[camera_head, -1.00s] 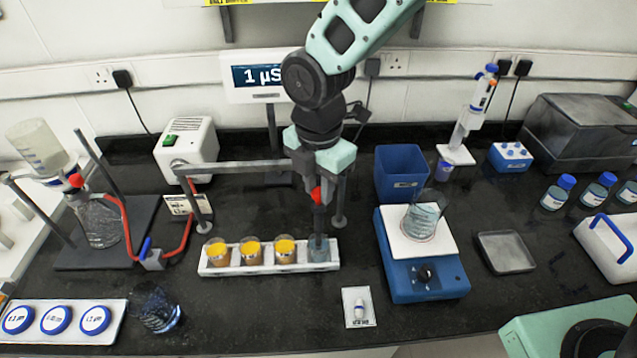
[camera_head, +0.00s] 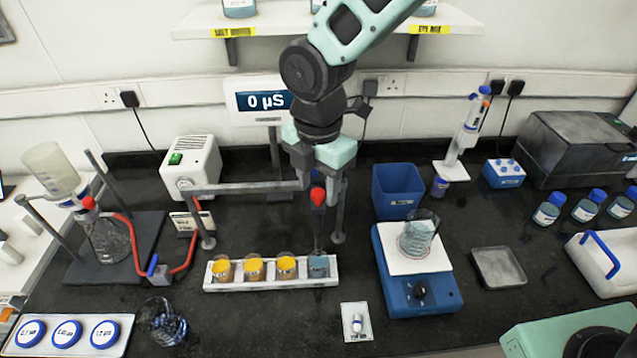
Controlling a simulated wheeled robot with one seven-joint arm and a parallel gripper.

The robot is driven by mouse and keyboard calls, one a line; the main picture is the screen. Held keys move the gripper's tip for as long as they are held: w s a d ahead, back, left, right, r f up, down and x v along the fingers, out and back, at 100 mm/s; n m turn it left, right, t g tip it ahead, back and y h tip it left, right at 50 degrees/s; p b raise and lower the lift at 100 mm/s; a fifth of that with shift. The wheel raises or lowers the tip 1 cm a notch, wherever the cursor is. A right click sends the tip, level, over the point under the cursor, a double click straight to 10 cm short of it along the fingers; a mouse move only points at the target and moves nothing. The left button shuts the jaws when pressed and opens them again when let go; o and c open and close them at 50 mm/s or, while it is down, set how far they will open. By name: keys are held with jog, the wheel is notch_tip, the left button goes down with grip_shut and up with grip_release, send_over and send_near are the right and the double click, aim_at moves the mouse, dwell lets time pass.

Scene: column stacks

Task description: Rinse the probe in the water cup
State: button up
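The dark, slim probe (camera_head: 319,228) with a red collar hangs upright below my gripper (camera_head: 318,180). My gripper appears shut on its upper part, though the fingers partly hide the grip. The clear, bluish water cup (camera_head: 318,268) is the rightmost cup in the white rack (camera_head: 262,285). The probe's lower end is right above or at the cup's mouth; I cannot tell whether the tip is still inside. Three cups of orange liquid, one of them here (camera_head: 286,267), stand to its left. The meter display (camera_head: 262,101) reads 0 µS.
A grey stand (camera_head: 250,187) with a horizontal arm is behind the rack. A blue stirrer (camera_head: 420,292) bearing a beaker (camera_head: 418,235) is to the right, with a blue bin (camera_head: 398,190) behind. Bench in front of the rack is mostly clear.

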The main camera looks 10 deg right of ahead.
notch_tip(320, 180, up, 17)
jog(key=b, duration=0.4)
jog(key=shift+r, duration=0.15)
dwell(0.4)
